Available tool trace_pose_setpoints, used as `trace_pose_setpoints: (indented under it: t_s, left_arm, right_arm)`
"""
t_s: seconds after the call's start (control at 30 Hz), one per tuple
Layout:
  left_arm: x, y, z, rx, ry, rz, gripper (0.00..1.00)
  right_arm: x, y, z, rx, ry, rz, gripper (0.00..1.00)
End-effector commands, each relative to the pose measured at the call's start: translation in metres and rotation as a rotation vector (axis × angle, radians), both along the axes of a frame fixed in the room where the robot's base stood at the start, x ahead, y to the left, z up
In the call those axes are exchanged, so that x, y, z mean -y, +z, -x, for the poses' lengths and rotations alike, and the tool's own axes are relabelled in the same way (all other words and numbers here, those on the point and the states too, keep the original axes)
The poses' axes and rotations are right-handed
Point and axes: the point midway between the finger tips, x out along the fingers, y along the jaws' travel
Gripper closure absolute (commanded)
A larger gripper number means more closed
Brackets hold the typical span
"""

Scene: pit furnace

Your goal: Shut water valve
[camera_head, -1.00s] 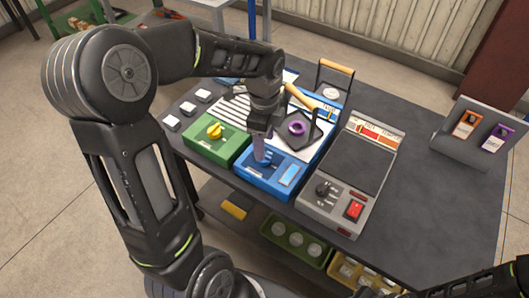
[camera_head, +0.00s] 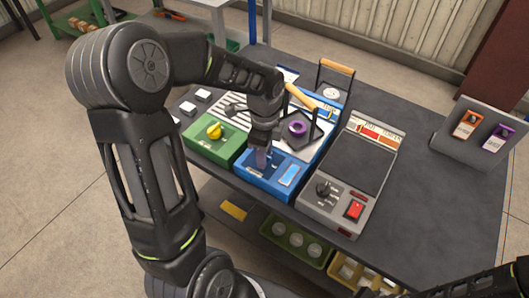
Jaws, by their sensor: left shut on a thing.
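The water valve is a blue box (camera_head: 257,184) at the front edge of the dark table, with a blue handle (camera_head: 273,160) on top. My left gripper (camera_head: 262,158) points down at the handle from above and is shut on it. The fingers hide most of the handle, so its exact angle is hard to tell. A light blue label plate (camera_head: 289,175) shows on the right of the box. Part of my right arm shows at the lower right corner; its gripper is not in view.
A green box (camera_head: 214,147) with a yellow knob (camera_head: 214,131) stands close on the left. A grey control unit (camera_head: 346,180) with a red switch (camera_head: 354,210) stands on the right. A purple ring (camera_head: 297,128) lies behind.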

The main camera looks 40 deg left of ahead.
Motion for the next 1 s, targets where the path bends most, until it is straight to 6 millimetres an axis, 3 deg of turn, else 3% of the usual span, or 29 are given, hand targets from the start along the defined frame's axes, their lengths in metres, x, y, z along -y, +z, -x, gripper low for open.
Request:
trace_pose_setpoints:
  t_s: [0.37,0.77,1.0]
  left_arm:
    - [0.0,0.0003,-0.0001,0.0,0.0,0.0,1.0]
    - [-0.0001,0.0002,-0.0003,0.0,0.029,0.0,1.0]
    - [-0.0001,0.0001,-0.0008,0.001,0.129,0.0,1.0]
  right_arm:
    - [0.0,0.0,0.0,0.0,0.0,0.0,1.0]
    - [0.0,-0.0004,0.0,0.0,0.0,0.0,1.0]
    - [0.0,-0.0017,0.0,0.0,0.0,0.0,1.0]
